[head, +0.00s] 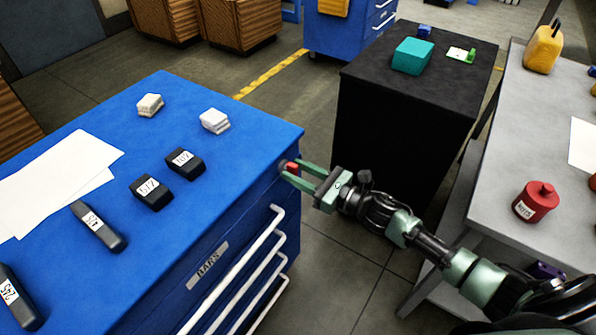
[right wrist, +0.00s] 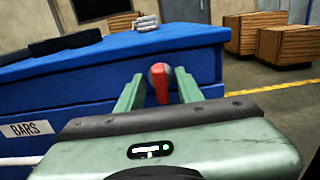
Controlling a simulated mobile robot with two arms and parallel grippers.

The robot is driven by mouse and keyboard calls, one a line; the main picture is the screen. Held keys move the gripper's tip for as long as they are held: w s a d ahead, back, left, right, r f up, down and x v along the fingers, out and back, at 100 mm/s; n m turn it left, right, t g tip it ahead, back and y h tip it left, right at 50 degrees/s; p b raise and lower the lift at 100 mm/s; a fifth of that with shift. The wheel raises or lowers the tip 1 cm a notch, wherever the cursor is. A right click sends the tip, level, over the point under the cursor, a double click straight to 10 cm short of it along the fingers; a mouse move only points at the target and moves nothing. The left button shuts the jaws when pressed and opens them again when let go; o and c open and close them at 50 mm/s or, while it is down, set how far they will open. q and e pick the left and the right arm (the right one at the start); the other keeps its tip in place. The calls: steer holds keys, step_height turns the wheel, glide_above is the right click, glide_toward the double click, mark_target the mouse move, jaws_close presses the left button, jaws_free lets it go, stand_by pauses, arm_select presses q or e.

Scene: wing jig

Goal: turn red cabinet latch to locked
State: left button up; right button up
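The red latch (head: 292,167) sits on the side of the blue cabinet (head: 240,210), near its top right corner. In the right wrist view the latch (right wrist: 160,84) shows as a red handle hanging roughly upright on a dark round base. My right gripper (head: 296,173) has its two green fingers apart, one on each side of the latch. In the right wrist view the fingers (right wrist: 159,92) show gaps to the handle on both sides; whether either touches it I cannot tell. My left gripper is in neither view.
On the blue top lie several black labelled blocks (head: 152,192), pale stacked pieces (head: 215,121) and white paper sheets (head: 65,168). White drawer handles (head: 262,235) jut from the cabinet front. A black cabinet (head: 385,115) and a grey table (head: 510,150) with a red can (head: 536,203) stand right.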

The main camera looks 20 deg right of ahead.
jaws_close()
steer(key=shift+d, duration=0.1)
steer(key=m, duration=0.3)
steer(key=shift+w, duration=0.1)
steer(key=m, duration=0.2)
steer(key=shift+d+m, duration=0.1)
steer(key=shift+m, duration=0.3)
steer(key=m, duration=0.6)
steer(key=shift+w+p, duration=0.1)
steer(key=shift+p, duration=0.3)
steer(key=m+p, duration=0.1)
steer(key=m, duration=0.5)
steer(key=shift+d+f, duration=0.1)
steer(key=shift+f, duration=0.05)
